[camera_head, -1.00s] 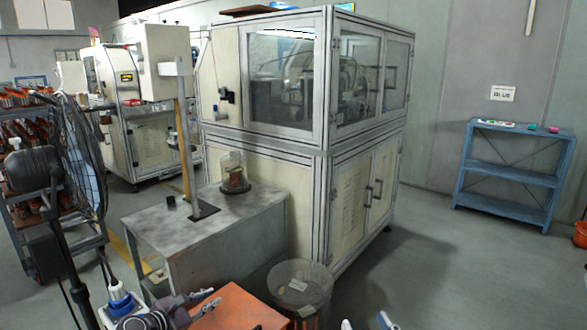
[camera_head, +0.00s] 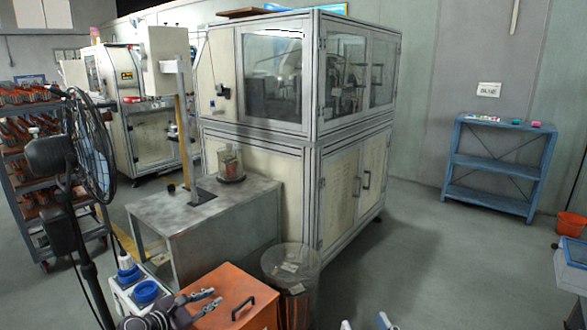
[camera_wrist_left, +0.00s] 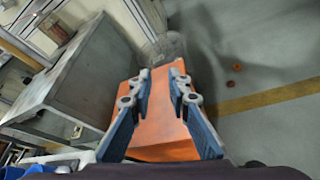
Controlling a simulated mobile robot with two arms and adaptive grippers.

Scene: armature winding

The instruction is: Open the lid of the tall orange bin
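The orange bin (camera_head: 235,282) stands at the bottom of the head view, with a black handle (camera_head: 243,307) on its top. The lid looks shut. My left gripper (camera_head: 214,300) is open and empty, above the left part of the bin's top. In the left wrist view, its two fingers (camera_wrist_left: 162,90) are spread with the orange bin (camera_wrist_left: 160,132) behind them; I cannot tell whether they touch it. Only the two fingertips of my right gripper (camera_head: 365,323) show at the bottom edge, apart, right of the bin. Nothing shows between them.
A clear round bin (camera_head: 290,262) stands right behind the orange bin. A grey metal table (camera_head: 225,208) and a large machine cabinet (camera_head: 340,180) are behind. A black fan (camera_head: 92,155) and a white box with blue sockets (camera_head: 142,290) are left.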

